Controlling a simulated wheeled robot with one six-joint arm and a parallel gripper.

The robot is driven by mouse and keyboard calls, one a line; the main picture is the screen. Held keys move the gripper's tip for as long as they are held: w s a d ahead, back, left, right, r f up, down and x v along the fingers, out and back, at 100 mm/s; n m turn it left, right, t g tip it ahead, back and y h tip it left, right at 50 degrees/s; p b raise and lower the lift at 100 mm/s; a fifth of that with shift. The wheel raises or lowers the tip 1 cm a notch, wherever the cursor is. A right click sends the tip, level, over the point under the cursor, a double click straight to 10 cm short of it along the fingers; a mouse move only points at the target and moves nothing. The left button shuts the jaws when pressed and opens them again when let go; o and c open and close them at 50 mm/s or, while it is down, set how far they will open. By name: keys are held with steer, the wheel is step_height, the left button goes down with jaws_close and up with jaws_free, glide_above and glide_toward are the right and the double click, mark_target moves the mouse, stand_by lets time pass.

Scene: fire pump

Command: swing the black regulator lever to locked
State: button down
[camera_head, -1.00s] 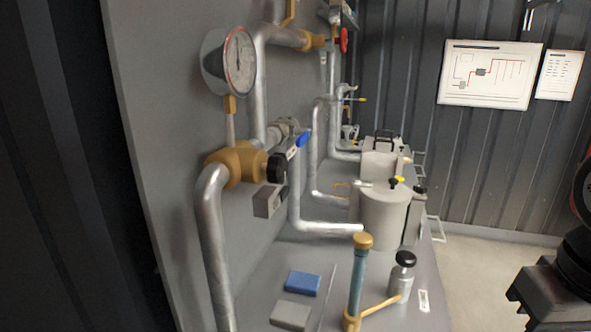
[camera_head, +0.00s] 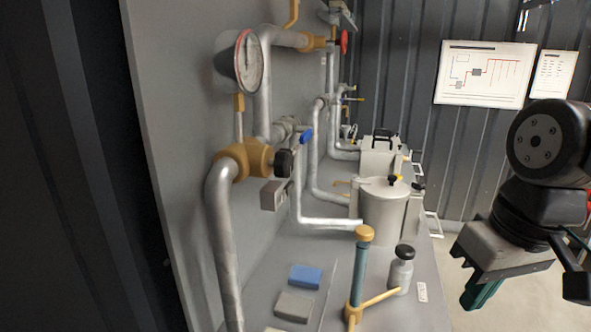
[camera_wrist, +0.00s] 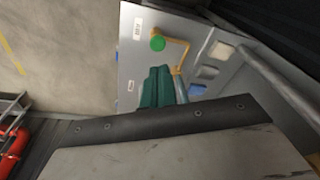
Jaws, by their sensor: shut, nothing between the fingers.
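In the head view a round black handle (camera_head: 283,163) sits on the brass regulator body (camera_head: 246,160) below the dial gauge. I cannot make out a separate black lever arm there, or whether it is locked. My gripper (camera_head: 482,293) is at the right edge of the head view, its green fingers pointing down, well to the right of the regulator and apart from it. In the wrist view the green fingers (camera_wrist: 157,88) lie together, shut and empty. The regulator is not recognisable in the wrist view.
A teal column (camera_head: 357,278) with a brass arm and a black-capped bottle (camera_head: 401,272) stand on the bench (camera_head: 262,298). A blue block (camera_head: 305,277) and a grey block (camera_head: 294,306) lie nearby. A blue-handled valve (camera_head: 306,136) is behind the regulator. A grey canister (camera_head: 385,213) stands farther back.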

steer(key=w+a+r+n+y, duration=0.3)
steer(key=w+a+r+n, duration=0.3)
steer(key=w+r, duration=0.3)
steer(key=w+a+r+n+t+y, duration=0.1)
steer(key=w+a+r+n+y, duration=0.3)
steer(key=w, duration=0.9)
steer(key=a+r+n, duration=0.2)
steer(key=a+r, duration=0.2)
steer(key=r, duration=0.1)
steer(key=shift+w+a, duration=0.3)
steer(key=shift+y, duration=0.3)
glide_above(287, 191)
steer(key=w+d, duration=0.2)
steer(key=w, duration=0.1)
step_height(287, 191, down, 8)
steer(key=r, duration=0.1)
steer(key=shift+s+d+f, duration=0.1)
steer(key=shift+f, duration=0.9)
steer(key=shift+s+d+f, duration=0.1)
steer(key=shift+f, duration=0.9)
steer(key=shift+a, duration=0.15)
